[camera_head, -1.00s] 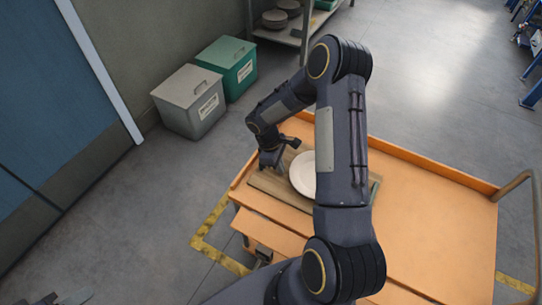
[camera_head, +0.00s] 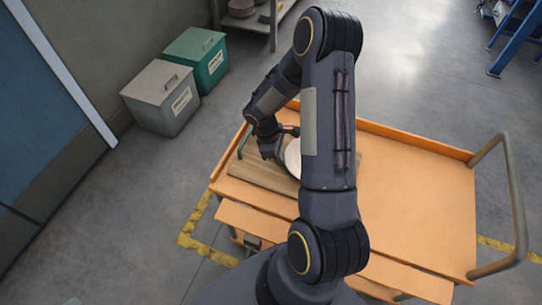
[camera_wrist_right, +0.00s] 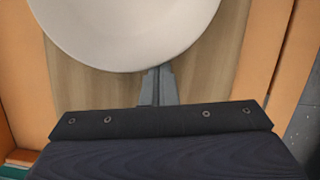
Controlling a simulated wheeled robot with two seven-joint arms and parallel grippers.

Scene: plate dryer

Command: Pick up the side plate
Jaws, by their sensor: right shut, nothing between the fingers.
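The side plate (camera_head: 293,158) is white and round. It lies on a wooden board (camera_head: 258,174) on the orange cart, partly hidden behind my right arm. In the right wrist view the plate (camera_wrist_right: 125,30) fills the top, with its near rim curving above my fingers. My right gripper (camera_head: 279,159) points down at the plate's left edge in the head view. In the wrist view its fingers (camera_wrist_right: 156,72) are together and empty, with the tips at the plate's rim. I cannot tell whether they touch it. My left gripper is not in view.
The orange cart (camera_head: 415,205) has a clear top on the right, a raised rim and a tubular handle (camera_head: 515,200). A grey bin (camera_head: 160,97) and a green bin (camera_head: 197,58) stand on the floor at the left. A shelf with dishes is behind.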

